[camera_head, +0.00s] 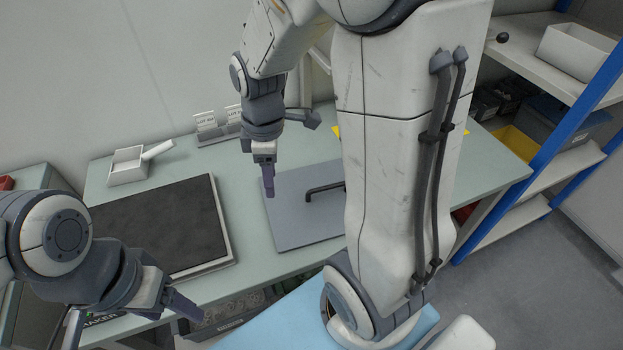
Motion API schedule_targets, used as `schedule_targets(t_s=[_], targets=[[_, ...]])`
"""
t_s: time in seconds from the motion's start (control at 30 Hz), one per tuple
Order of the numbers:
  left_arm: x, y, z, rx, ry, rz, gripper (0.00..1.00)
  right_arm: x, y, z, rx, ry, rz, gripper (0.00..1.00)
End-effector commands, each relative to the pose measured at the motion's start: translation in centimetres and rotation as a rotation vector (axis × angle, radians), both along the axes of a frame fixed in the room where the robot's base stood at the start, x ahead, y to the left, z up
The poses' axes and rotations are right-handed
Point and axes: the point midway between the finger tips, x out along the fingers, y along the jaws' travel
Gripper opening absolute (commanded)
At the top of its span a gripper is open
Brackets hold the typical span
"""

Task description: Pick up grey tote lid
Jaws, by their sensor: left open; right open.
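The grey tote lid (292,222) lies flat on the pale green table, with a dark bar handle (325,188) on top. My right arm hides its right part. My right gripper (268,184) points down at the lid's upper left edge in the head view, left of the handle. It is open and seen nearly edge-on, with nothing visible in it; I cannot tell its height above the lid. My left gripper (186,305) is open at the lower left, near the table's front edge and away from the lid. Nothing shows between its fingers.
A black mat in a white frame (232,262) lies left of the lid. A small white box (127,172) and labelled stands (216,133) are behind. A shelf with blue posts (590,85) stands at right. A clear bin of parts (215,318) sits below the table's front edge.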

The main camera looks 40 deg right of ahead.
Motion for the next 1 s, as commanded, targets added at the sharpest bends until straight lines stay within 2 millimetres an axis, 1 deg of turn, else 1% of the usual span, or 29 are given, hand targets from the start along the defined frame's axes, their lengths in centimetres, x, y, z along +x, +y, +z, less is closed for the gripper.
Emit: schedule_targets(t_s=[0.03,0.07,0.1,0.2,0.3,0.33,0.4,0.47,0.6,0.7,0.87,0.97,1.0], targets=[[0.0,0.0,-0.6,0.0,0.0,0.0,0.67,0.8,-3.3,-1.5,-0.006,0.009,0.022,0.52],[0.0,0.0,-0.8,0.0,0.0,0.0,0.67,1.1,-5.0,-2.0,-0.009,0.01,0.048,0.52],[0.0,0.0,-1.0,0.0,0.0,0.0,0.67,1.4,-7.1,-2.7,-0.013,0.011,0.081,0.52],[0.0,0.0,-1.3,0.0,0.0,0.0,0.67,1.5,-11.4,-4.1,-0.019,0.016,0.153,0.52],[0.0,0.0,-1.5,0.0,0.0,0.0,0.67,1.2,-14.3,-5.1,-0.023,0.019,0.205,0.52],[0.0,0.0,-1.5,0.0,0.0,0.0,0.67,1.1,-14.9,-5.3,-0.024,0.019,0.216,0.52],[0.0,0.0,-1.6,0.0,0.0,0.0,0.67,1.0,-15.8,-5.8,-0.024,0.021,0.235,0.52],[0.0,0.0,-1.6,0.0,0.0,0.0,0.67,0.9,-16.0,-6.5,-0.023,0.022,0.245,0.52],[0.0,0.0,-1.8,0.0,0.0,0.0,0.67,0.8,-16.0,-8.7,-0.022,0.025,0.25,0.52],[0.0,0.0,-1.9,0.0,0.0,0.0,0.67,0.9,-16.0,-10.1,-0.023,0.023,0.25,0.52],[0.0,0.0,-2.0,0.0,0.0,0.0,0.67,1.0,-16.0,-11.1,-0.024,0.021,0.25,0.52],[0.0,0.0,-1.9,0.0,0.0,0.0,0.67,0.9,-15.9,-12.3,-0.023,0.023,0.249,0.52],[0.0,0.0,-1.9,0.0,0.0,0.0,0.67,0.9,-15.9,-12.9,-0.022,0.025,0.249,0.52]])
